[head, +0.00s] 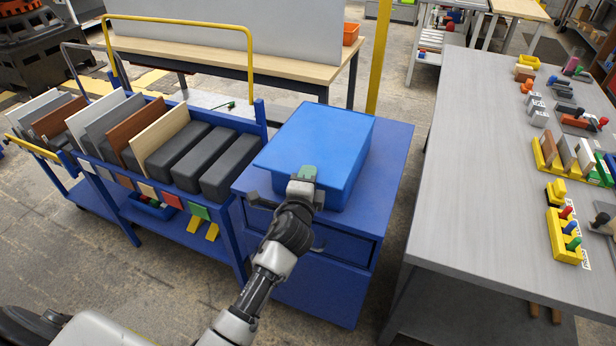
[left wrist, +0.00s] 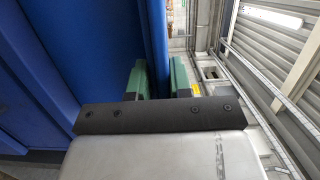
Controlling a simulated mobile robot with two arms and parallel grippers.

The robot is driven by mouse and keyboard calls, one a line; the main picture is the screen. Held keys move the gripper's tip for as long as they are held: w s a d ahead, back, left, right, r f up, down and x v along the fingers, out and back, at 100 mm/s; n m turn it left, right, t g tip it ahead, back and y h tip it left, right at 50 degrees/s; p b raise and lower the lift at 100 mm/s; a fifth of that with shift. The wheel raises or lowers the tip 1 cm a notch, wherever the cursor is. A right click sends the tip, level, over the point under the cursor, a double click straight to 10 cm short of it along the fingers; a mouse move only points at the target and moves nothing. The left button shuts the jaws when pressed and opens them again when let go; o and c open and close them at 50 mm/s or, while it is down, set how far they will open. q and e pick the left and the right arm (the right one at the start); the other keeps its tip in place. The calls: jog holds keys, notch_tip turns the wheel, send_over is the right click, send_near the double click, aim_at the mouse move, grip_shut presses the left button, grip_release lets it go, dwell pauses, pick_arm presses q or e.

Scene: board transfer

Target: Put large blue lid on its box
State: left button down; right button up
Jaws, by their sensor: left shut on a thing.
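The large blue lid (head: 312,140) is a flat blue panel above the blue cabinet, with its top facing up. My left gripper (head: 304,176) is at the lid's near edge, shut on it. In the left wrist view the green finger pads sit on either side of a thin blue edge of the lid (left wrist: 155,40). The lid's box is not clearly distinguishable beneath it; the blue side at the right may be lid or box. I cannot tell whether the lid rests flush. My right gripper is not in view.
A blue cabinet (head: 395,165) stands under the lid. Left of it is a blue cart (head: 128,208) with upright boards and dark blocks. A grey table (head: 465,190) on the right holds tools and small parts. A workbench (head: 225,62) stands behind.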

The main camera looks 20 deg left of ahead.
pick_arm(q)
jog(key=c, duration=0.9)
grip_release()
jog(key=shift+c, duration=0.2)
jog(key=shift+s+d+f, duration=0.1)
jog(key=shift+s+f, duration=0.05)
jog(key=shift+s, duration=0.35)
jog(key=s+d+b, duration=0.1)
jog(key=s, duration=0.8)
jog(key=shift+s+d, duration=0.25)
jog(key=shift+s, duration=0.1)
